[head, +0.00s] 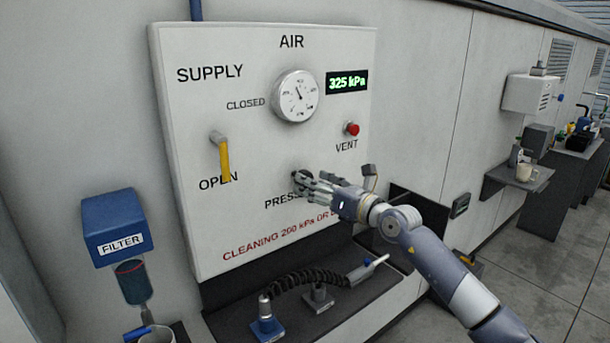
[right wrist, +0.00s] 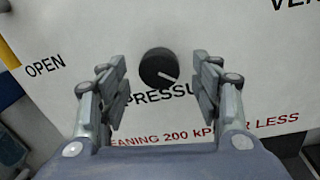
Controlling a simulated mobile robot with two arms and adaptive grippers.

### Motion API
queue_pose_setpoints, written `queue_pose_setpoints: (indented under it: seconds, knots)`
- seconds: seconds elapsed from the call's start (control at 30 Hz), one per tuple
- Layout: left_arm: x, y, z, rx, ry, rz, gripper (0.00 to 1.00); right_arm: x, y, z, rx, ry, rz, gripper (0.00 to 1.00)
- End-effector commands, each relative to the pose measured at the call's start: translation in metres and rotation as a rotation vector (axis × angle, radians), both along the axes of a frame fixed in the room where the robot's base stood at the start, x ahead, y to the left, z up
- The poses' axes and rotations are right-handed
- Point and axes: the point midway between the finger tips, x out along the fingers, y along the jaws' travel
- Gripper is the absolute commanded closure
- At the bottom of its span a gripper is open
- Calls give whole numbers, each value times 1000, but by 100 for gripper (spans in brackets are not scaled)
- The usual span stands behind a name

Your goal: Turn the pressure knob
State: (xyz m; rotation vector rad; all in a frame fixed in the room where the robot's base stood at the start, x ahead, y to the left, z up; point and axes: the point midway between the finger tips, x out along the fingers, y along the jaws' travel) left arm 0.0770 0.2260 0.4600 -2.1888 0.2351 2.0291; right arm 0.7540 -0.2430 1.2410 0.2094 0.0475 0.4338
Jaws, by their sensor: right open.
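The black pressure knob (right wrist: 158,68) sits on the white air panel (head: 180,130) above the partly hidden "PRESSURE" label. Its white pointer mark faces lower right in the right wrist view. My right gripper (right wrist: 160,85) is open, with one finger on each side of the knob and visible gaps to it in that view. In the head view my right gripper (head: 318,187) is in front of the panel and partly covers the knob (head: 300,178). The green display (head: 347,83) reads 325 kPa. My left gripper is not in view.
The yellow supply lever (head: 223,158) points down at "OPEN". The round gauge (head: 296,96) and red vent button (head: 352,129) are above the knob. A coiled black hose (head: 308,279) lies on the shelf below. A blue filter (head: 115,228) hangs at left.

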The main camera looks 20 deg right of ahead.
Motion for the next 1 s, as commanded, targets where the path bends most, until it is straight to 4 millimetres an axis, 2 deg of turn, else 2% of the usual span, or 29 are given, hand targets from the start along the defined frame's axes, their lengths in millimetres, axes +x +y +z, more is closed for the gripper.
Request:
queue_pose_setpoints:
  seconds: [0.1,0.3,0.67,0.87,1.0]
  knots:
    - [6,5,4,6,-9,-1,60,15,7,1,1,0,0,41]
    - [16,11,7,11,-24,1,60,29,13,0,0,0,0,41]
    - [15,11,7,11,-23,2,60,32,15,-1,-1,0,0,41]
    - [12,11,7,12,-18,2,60,32,15,-1,-1,0,0,84]
    - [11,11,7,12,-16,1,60,32,15,-1,-1,0,0,85]
